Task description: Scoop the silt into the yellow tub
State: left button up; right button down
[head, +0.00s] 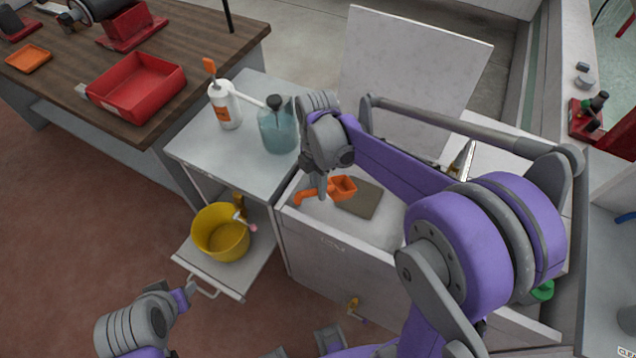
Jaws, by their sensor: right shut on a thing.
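The yellow tub (207,237) stands on a pulled-out lower shelf, left of the white tank. A grey-brown patch, which looks like the silt (368,203), lies on the floor of the open white tank (330,245). My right gripper (322,194) reaches down into the tank's left part and is shut on an orange scoop (344,187). The scoop's bowl is at the left edge of the patch; I cannot tell whether it touches it or holds any. My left gripper (187,295) hangs empty over the floor, below the tub in the picture; its finger gap is unclear.
A grey side table (190,150) holds a white bottle (226,108) and a blue-green jug (278,130), close to my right wrist. A raised white lid (415,65) stands behind the tank. A wooden bench (190,40) with a red bin (135,88) is at upper left. Open floor lies at lower left.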

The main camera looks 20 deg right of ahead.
pick_arm(q)
notch_tip(320, 180, down, 6)
jog(key=s+b, duration=0.1)
jog(key=b, duration=0.4)
jog(key=shift+s+f, duration=0.2)
jog(key=shift+s, duration=0.15)
pick_arm(e)
jog(key=w+x, duration=0.1)
jog(key=x, duration=0.7)
jog(key=shift+w+d+f, duration=0.25)
jog(key=shift+d+f, duration=0.3)
jog(key=shift+d, duration=0.2)
jog(key=shift+w+d, duration=0.1)
pick_arm(q)
jog(key=shift+w+r, duration=0.1)
pick_arm(e)
jog(key=shift+w+d+r, duration=0.15)
jog(key=shift+d+r, duration=0.05)
jog(key=shift+d, duration=0.2)
jog(key=shift+w+d, duration=0.15)
jog(key=shift+d, duration=0.9)
jog(key=shift+w+d, duration=0.15)
jog(key=shift+d, duration=0.95)
jog(key=shift+d, duration=0.1)
